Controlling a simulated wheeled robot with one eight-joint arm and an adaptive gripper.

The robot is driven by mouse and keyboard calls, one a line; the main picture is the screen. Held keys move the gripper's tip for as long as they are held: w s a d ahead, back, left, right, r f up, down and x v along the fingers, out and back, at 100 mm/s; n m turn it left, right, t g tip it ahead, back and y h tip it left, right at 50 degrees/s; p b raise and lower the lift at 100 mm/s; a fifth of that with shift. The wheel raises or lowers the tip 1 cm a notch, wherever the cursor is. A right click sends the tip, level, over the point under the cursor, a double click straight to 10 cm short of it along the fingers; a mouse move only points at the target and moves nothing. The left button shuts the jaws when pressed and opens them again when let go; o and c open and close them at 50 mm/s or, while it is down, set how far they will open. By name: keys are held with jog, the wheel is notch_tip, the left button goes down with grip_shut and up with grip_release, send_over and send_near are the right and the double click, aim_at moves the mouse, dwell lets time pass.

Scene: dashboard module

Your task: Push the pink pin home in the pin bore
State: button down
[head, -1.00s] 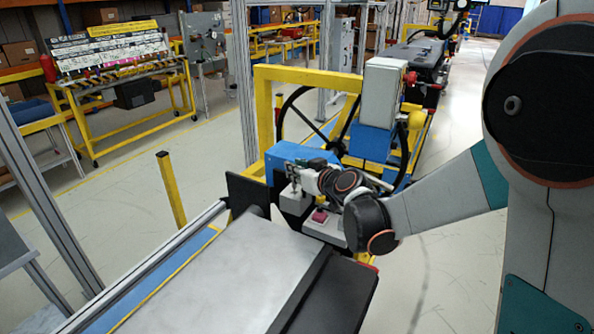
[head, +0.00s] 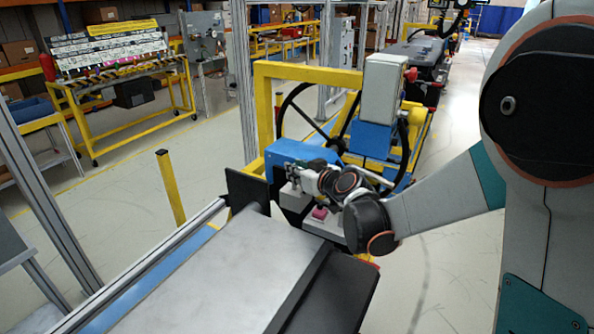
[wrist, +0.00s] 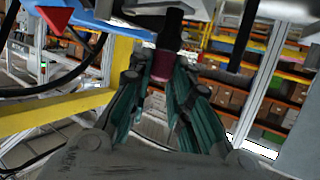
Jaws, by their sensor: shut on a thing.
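My gripper (wrist: 165,85) shows in the wrist view with its green fingers closed on a dark pink pin (wrist: 164,64). A black cylindrical part (wrist: 173,30) lines up with the pin's far end, below a pale block at the top edge. I cannot tell whether it belongs to the pin or how deep anything sits in a bore. In the head view my gripper (head: 292,172) is small, at the near side of the blue housing (head: 292,151). The pin and bore cannot be made out there.
A pink piece (head: 320,212) sits on a light grey block below my wrist. A yellow frame (head: 263,110) and a black handwheel stand behind the blue housing. A black upright plate (head: 246,190) and a grey flat surface (head: 215,270) lie nearer. A yellow post (head: 171,190) stands left.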

jog(key=shift+f+b, duration=0.6)
jog(key=shift+f, duration=0.2)
jog(key=shift+r, duration=0.15)
jog(key=shift+r+p, duration=0.95)
jog(key=shift+r, duration=0.2)
jog(key=shift+f+b, duration=1.25)
jog(key=shift+f, duration=0.05)
dwell(1.3)
jog(key=c, duration=1.4)
grip_release()
jog(key=v, duration=1.2)
